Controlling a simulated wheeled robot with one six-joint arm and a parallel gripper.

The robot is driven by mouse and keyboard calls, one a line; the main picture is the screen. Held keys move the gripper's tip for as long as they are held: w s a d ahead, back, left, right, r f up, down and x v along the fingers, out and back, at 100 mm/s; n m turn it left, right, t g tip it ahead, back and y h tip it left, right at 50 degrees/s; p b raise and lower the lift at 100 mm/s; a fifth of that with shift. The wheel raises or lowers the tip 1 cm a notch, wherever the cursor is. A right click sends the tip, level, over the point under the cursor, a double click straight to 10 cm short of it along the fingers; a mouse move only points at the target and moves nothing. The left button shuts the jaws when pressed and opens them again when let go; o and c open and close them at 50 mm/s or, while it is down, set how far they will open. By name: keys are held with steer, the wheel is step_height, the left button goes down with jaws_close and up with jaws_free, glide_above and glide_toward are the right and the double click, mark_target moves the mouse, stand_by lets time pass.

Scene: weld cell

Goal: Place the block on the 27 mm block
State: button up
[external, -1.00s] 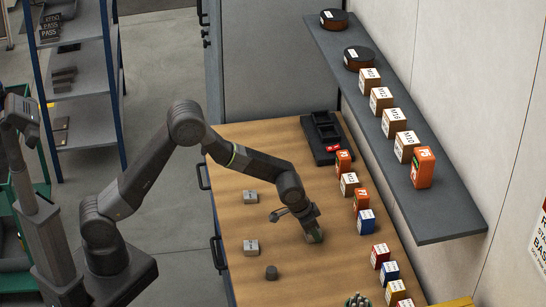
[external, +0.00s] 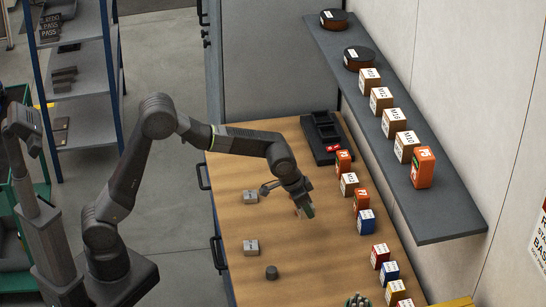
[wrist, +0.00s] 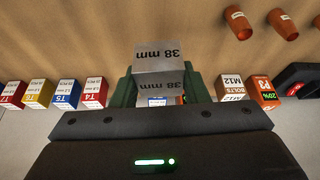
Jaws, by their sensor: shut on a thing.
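My gripper (external: 306,211) is shut on a grey metal block marked 38 mm (wrist: 158,58), seen between the green fingers in the wrist view. In the external view the gripper hangs over the middle of the wooden bench, and the held block is mostly hidden. Two small light-grey blocks stand on the bench to the left of the gripper: a far block (external: 250,197) and a near block (external: 251,247). Their size markings are too small to read, so I cannot tell which is the 27 mm block.
A dark cylinder (external: 271,272) stands near the front of the bench (external: 235,165). Small labelled boxes, including a blue box (external: 366,222), line the right side below a shelf (external: 440,215).

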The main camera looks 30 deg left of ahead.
steer(key=r+m+b, duration=0.1)
steer(key=r+b, duration=0.1)
steer(key=b, duration=0.1)
glide_above(256, 244)
steer(key=f, duration=0.3)
steer(key=s+f, duration=0.1)
steer(key=f, duration=0.2)
steer(key=a+f, duration=0.1)
steer(key=f, duration=0.3)
steer(key=shift+s+f, duration=0.1)
steer(key=shift+s, duration=0.05)
steer(key=shift+f, duration=0.1)
steer(key=shift+f, duration=0.15)
steer(key=o, duration=1.1)
